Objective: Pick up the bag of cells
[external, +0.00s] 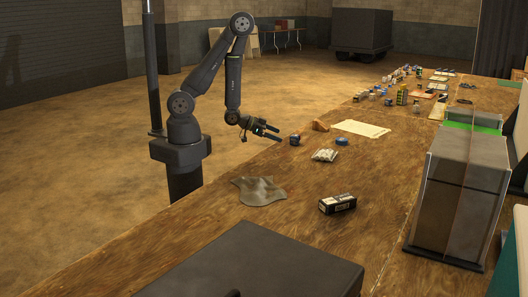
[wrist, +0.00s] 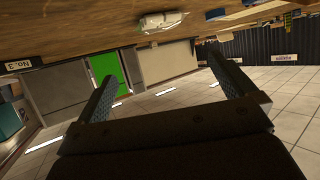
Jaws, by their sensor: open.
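A small pale bag (external: 325,155), which looks like the bag of cells, lies on the wooden workbench in the middle of the external view. In the wrist view, a whitish packet (wrist: 162,21) that seems to be the same bag shows at the top, with the bench upside down. My gripper (external: 275,134) is at the bench's left edge, to the left of the bag and apart from it. In the wrist view my gripper (wrist: 161,70) has its two fingers spread, with nothing between them.
Near the bag are a blue roll (external: 342,141), a small dark item (external: 295,140), a wooden wedge (external: 320,126) and a paper sheet (external: 361,128). A grey cloth (external: 258,191) and a black box (external: 337,204) lie nearer the camera. A large grey case (external: 460,190) stands at right.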

